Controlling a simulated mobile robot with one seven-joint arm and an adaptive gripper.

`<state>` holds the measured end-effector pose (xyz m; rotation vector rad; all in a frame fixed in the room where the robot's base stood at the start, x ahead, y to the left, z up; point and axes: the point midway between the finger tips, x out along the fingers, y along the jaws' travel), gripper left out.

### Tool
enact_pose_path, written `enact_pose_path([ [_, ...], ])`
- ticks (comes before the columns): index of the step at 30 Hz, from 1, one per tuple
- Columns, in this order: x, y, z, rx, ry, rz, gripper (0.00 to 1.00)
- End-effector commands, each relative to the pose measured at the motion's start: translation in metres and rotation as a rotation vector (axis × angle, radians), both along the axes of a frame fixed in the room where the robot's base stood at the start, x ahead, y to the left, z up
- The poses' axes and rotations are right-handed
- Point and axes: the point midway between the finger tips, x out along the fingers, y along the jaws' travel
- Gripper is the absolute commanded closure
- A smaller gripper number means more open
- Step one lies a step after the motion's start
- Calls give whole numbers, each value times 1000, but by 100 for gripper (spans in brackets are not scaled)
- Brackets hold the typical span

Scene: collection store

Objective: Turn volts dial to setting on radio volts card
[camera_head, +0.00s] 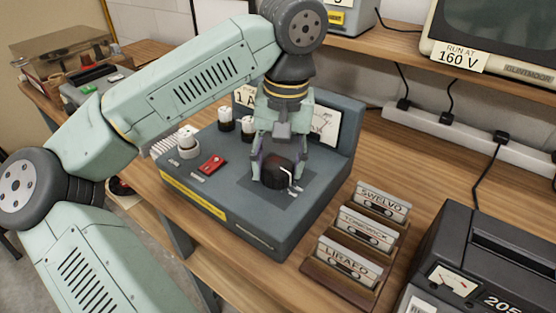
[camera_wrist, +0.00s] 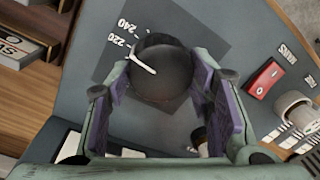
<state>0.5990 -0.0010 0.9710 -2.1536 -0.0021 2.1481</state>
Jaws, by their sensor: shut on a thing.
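The volts dial is a dark round knob (camera_wrist: 165,78) on a dark square plate on the grey bench unit (camera_head: 215,190). In the wrist view its white pointer line points up and left, toward the printed 220 and 240 marks. I cannot tell its exact setting. My gripper (camera_wrist: 162,88) reaches down over the dial, with its purple pads at either side of the knob, shut on it. In the head view my gripper (camera_head: 276,175) stands over the unit's right front. No card is readable as the radio's.
A red switch (camera_head: 212,163) and white-topped knobs (camera_head: 188,140) are left of my gripper. A rack of tapes (camera_head: 340,262) stands close to the right, then a dark device (camera_head: 490,250). A power strip (camera_head: 450,130) lies behind.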

Motion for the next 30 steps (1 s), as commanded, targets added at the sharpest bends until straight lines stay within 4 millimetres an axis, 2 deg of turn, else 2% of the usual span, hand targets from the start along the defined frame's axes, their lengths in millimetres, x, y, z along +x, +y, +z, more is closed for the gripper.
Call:
enact_pose_path([
  [12,0,-1,1,-2,-2,-201,80],
  [29,0,-1,0,-1,-1,-232,80],
  [30,0,-1,0,-1,-1,-232,52],
])
